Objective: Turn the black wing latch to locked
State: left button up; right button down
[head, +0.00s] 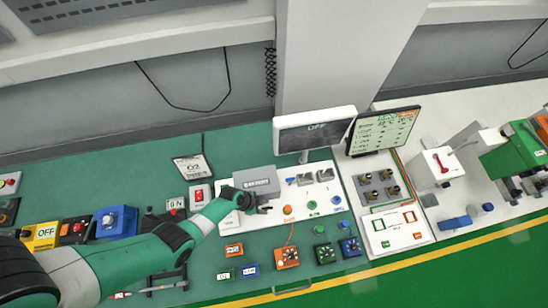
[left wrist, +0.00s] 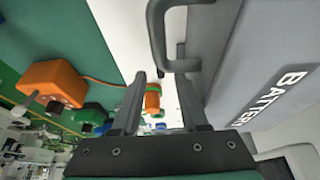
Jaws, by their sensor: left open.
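My left gripper (head: 262,209) reaches in from the left to the front of the grey battery box (head: 257,181) on the bench. In the left wrist view the gripper (left wrist: 160,78) is open, with nothing held between its fingers. The battery box (left wrist: 240,70) lies right of the fingers there, with a dark grey bent handle (left wrist: 158,28) just beyond the fingertips. I cannot tell for sure which part is the black wing latch, or how it is turned. My gripper hides part of the box front. My right gripper is not in view.
A white panel (head: 328,193) with switches and knobs lies right of the box. Orange (head: 286,259), green (head: 324,254) and blue (head: 350,247) knob boxes stand in front. An OFF monitor (head: 315,130) stands behind. A red switch (head: 199,196) is left of the box.

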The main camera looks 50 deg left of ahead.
aim_at(267, 208)
pick_arm(q)
jog(key=shift+b+x, duration=0.5)
jog(key=shift+x, duration=0.7)
grip_shut()
